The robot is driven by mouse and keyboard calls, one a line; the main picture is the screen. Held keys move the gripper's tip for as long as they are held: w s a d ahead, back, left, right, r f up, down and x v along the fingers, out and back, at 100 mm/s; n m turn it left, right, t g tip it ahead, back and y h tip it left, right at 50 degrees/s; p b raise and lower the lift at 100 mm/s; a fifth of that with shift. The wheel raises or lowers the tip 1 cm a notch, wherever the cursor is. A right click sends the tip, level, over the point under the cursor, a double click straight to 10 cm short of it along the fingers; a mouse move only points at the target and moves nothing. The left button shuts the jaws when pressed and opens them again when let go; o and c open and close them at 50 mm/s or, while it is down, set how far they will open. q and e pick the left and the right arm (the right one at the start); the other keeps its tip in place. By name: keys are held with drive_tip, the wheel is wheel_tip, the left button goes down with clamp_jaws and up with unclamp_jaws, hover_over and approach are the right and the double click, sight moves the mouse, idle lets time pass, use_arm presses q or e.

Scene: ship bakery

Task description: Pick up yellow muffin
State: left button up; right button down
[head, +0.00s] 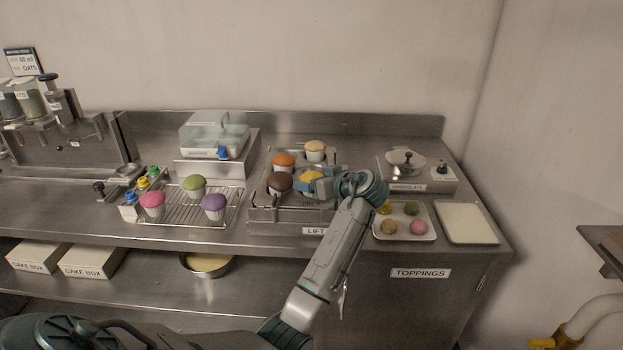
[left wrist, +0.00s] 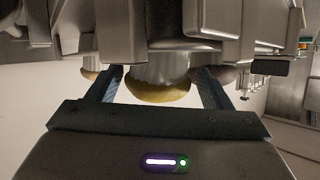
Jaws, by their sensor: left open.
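The yellow muffin (head: 311,176) sits in the muffin tray on the lift, at its front right. My left gripper (head: 308,185) is at this muffin and hides part of it in the head view. In the left wrist view the yellow muffin (left wrist: 158,92) lies between the two open fingers (left wrist: 160,88), with a small gap visible on each side. The picture there appears upside down. My right gripper does not show.
A brown muffin (head: 279,182), an orange muffin (head: 284,159) and a pale muffin (head: 315,146) stand close by in the same tray (head: 262,199). A wire rack (head: 180,214) with pink, green and purple muffins is at left. A toppings tray (head: 405,236) is at right.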

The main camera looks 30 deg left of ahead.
use_arm(q)
drive_tip(key=shift+a, duration=0.1)
drive_tip(key=shift+w+d, duration=0.1)
drive_tip(key=shift+d, duration=0.1)
drive_tip(key=shift+a, duration=0.1)
drive_tip(key=c, duration=0.5)
